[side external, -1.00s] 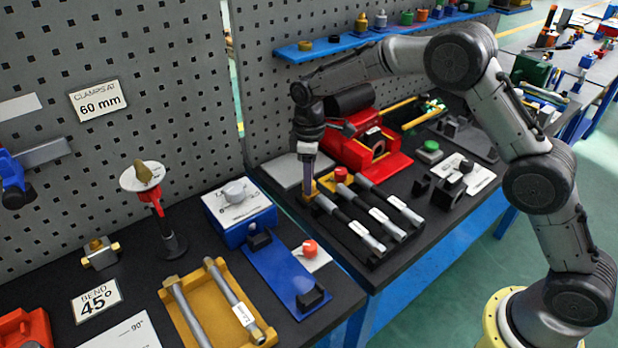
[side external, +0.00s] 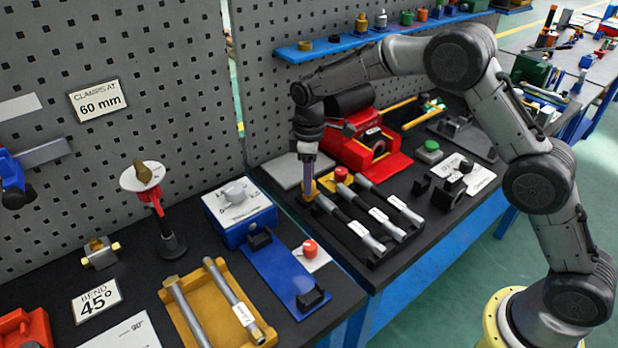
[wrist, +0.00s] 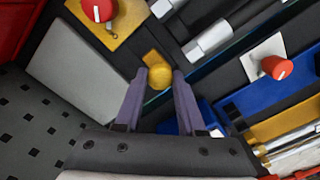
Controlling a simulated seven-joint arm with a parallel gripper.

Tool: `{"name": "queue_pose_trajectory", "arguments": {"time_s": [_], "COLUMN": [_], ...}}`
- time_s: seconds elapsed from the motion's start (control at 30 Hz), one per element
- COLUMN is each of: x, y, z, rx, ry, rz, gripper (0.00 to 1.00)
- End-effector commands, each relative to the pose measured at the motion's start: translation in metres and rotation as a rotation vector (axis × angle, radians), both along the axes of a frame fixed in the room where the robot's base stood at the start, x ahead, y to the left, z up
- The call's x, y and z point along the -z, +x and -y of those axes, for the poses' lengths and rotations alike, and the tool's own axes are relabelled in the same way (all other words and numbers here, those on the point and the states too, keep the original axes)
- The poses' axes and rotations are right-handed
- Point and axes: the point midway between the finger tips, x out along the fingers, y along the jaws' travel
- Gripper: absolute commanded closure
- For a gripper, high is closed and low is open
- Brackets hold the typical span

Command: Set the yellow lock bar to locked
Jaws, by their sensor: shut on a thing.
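The yellow lock bar (wrist: 160,75) shows in the wrist view as a short bar with a rounded end, between the fingertips of my gripper (wrist: 155,84). In the side view my gripper (side external: 309,190) points down at the left end of the black rack, shut on the bar. The bar is small and mostly hidden there by the fingers. I cannot read any locked or unlocked marking for it. A red knob (wrist: 98,9) on a yellow plate (wrist: 122,24) sits close to the bar; the knob also shows in the side view (side external: 340,174).
Grey rods (side external: 366,236) lie in the black rack to the right of my gripper. A red machine (side external: 368,148) stands behind it. A grey plate (wrist: 85,68) lies beside it. A blue fixture (side external: 285,275) and yellow tray (side external: 205,315) lie at the front left.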

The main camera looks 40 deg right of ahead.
Motion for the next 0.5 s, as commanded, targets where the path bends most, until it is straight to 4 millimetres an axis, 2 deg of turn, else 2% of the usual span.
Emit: {"name": "queue_pose_trajectory", "arguments": {"time_s": [0.37,0.5], "x": [-0.001,-0.002], "y": [0.001,0.001], "z": [0.001,0.016], "rx": [0.0,0.004], "ry": [0.001,0.0], "rz": [0.004,0.003], "gripper": [1.0,1.0]}}
